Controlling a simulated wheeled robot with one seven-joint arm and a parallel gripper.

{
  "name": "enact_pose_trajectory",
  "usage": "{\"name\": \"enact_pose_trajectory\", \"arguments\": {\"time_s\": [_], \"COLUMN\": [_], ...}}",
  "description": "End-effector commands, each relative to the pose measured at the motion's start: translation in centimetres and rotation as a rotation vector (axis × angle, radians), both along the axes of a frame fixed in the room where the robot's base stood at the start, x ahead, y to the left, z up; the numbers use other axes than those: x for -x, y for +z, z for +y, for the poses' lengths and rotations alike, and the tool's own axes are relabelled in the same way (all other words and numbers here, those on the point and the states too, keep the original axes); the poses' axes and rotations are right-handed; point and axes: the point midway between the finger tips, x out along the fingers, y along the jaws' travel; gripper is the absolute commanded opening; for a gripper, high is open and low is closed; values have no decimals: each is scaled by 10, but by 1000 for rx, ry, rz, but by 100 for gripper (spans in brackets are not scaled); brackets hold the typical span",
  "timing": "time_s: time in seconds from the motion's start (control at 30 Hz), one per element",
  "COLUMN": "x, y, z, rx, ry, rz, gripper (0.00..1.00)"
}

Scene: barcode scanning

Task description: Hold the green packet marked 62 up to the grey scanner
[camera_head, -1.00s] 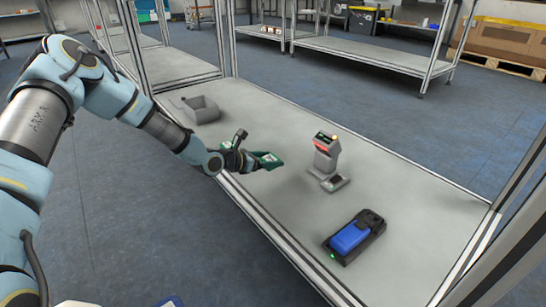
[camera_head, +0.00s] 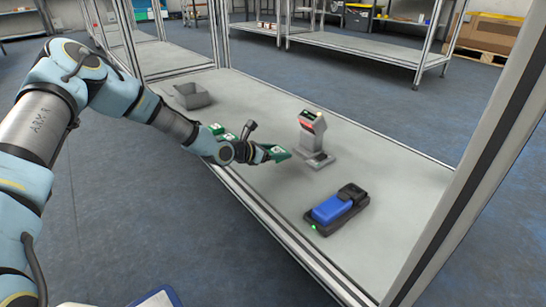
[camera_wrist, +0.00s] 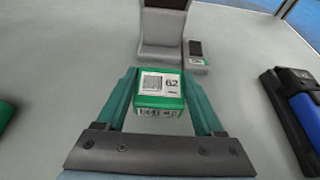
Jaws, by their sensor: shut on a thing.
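The green packet (camera_wrist: 162,98) carries a white label with a code and the number 62, seen in the wrist view. My gripper (camera_wrist: 160,100) is shut on it, one teal finger on each side. In the head view the packet (camera_head: 278,153) sticks out from my gripper (camera_head: 268,151), above the table. The grey scanner (camera_head: 311,132) stands upright on its base just right of the packet, with a red strip on its head. In the wrist view the scanner's lower part (camera_wrist: 162,30) is straight ahead of the packet, with a gap between them; its top is cut off.
A blue and black device (camera_head: 335,209) lies on the table (camera_head: 390,165) at front right. Other green packets (camera_head: 216,128) lie behind my wrist. A frame post (camera_head: 475,150) rises at the right.

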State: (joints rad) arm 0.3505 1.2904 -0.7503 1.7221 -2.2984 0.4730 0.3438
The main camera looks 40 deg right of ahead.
Motion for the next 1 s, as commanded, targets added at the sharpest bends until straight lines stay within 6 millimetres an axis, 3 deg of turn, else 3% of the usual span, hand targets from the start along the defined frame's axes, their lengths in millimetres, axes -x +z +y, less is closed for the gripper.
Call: {"name": "enact_pose_trajectory", "arguments": {"time_s": [0.13,0.47,1.0], "x": [0,0,-4], "y": [-7,-2,59], "z": [-6,-5,66], "rx": [1,0,-1], "ry": [0,0,0], "rz": [-1,-1,0], "gripper": [4,4,4]}}
